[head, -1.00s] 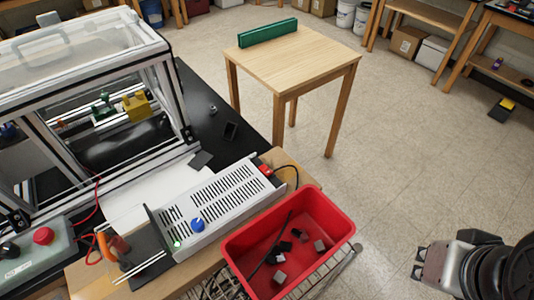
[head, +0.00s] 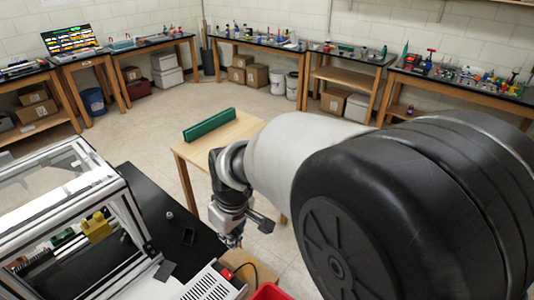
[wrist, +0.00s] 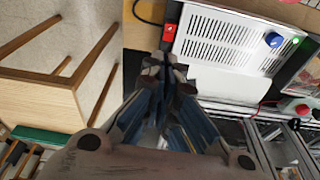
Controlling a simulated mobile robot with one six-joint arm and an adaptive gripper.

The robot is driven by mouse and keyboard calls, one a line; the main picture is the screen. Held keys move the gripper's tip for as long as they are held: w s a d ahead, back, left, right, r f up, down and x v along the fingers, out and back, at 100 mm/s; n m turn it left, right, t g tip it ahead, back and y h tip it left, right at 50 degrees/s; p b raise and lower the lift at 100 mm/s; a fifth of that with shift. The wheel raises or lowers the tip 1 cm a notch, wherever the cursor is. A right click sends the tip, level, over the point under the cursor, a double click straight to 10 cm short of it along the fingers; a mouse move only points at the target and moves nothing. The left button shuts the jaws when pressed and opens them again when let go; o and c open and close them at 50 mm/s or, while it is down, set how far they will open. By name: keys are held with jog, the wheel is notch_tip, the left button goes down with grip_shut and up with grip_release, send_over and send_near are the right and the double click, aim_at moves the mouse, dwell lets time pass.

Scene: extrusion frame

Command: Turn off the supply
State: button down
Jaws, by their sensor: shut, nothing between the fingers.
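The supply is a white box with slotted vents; its near end shows at the bottom of the head view (head: 208,287) and more of it at the top of the wrist view (wrist: 225,45). A red switch (wrist: 169,32) is on its end face; it also shows in the head view (head: 228,272). A blue knob (wrist: 274,40) and a lit green lamp (wrist: 295,40) are at the other end. My gripper (wrist: 168,66) is shut and empty, its tips close below the switch in the wrist view. In the head view my gripper (head: 233,240) hangs above the switch end. I cannot tell whether it touches.
A white extrusion frame enclosure (head: 75,200) stands at left on a black bench top (head: 165,205). A small wooden table (head: 190,152) with a green block (head: 209,125) is behind my arm. The rim of a red bin (head: 268,292) shows beside the supply. A dark cable runs from the switch end.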

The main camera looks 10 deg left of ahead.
jog(key=shift+s+a+f+n, duration=0.1)
jog(key=shift+a+f+n, duration=0.15)
jog(key=shift+a, duration=0.3)
jog(key=shift+s+a+f+n, duration=0.15)
jog(key=shift+a+f, duration=0.1)
jog(key=shift+a, duration=0.3)
jog(key=b, duration=0.2)
send_over(225, 273)
notch_tip(225, 273, down, 12)
jog(key=shift+d+f, duration=0.35)
jog(key=shift+f, duration=0.5)
